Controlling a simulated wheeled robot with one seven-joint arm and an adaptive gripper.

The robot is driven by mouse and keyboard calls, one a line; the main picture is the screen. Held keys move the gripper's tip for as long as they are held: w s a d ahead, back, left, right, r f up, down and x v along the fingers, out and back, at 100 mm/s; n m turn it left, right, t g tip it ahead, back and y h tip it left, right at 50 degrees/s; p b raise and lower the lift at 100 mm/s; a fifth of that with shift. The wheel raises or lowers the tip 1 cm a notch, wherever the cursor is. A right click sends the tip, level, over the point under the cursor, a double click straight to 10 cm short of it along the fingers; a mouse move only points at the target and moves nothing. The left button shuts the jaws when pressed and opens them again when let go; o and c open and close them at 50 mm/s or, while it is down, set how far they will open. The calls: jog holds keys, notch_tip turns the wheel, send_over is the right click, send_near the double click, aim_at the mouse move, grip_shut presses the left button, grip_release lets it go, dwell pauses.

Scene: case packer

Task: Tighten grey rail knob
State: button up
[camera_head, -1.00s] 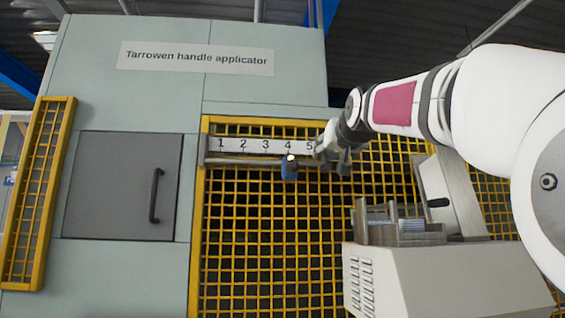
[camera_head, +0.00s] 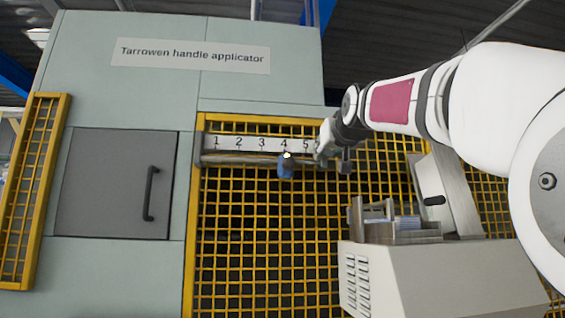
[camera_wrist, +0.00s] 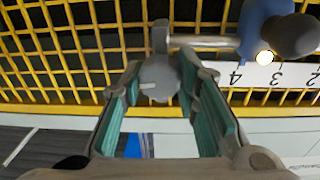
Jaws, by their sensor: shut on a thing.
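In the wrist view, the round grey rail knob (camera_wrist: 158,79) sits between the teal pads of my gripper (camera_wrist: 158,88), near the rail's end bracket (camera_wrist: 160,37). The gripper is shut on the knob, and a short pale mark shows on its face. The metal rail (camera_head: 240,160) runs below a white scale (camera_head: 250,143) with numbers. A blue carriage (camera_head: 286,170) hangs on the rail near number 4. It also shows in the wrist view (camera_wrist: 255,22), with a dark rounded knob and a lit lamp. In the head view my gripper (camera_head: 335,158) hides the grey knob at the rail's right end.
A yellow mesh guard (camera_head: 255,230) stands behind and below the rail. A pale machine housing (camera_head: 430,275) with a metal tray (camera_head: 400,232) stands at lower right. A grey door (camera_head: 115,185) with a dark handle is at left.

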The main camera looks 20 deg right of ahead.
jog(key=n+b, duration=0.1)
jog(key=n, duration=0.7)
jog(key=n+b, duration=0.1)
jog(key=n, duration=0.3)
jog(key=shift+f+n, duration=0.1)
jog(key=shift+n, duration=0.3)
jog(key=shift+n+y+b, duration=0.3)
jog(key=shift+n+b, duration=0.15)
jog(key=shift+n, duration=1.55)
jog(key=o, duration=1.2)
jog(key=shift+c, duration=0.2)
jog(key=v, duration=1.2)
jog(key=shift+f, duration=0.3)
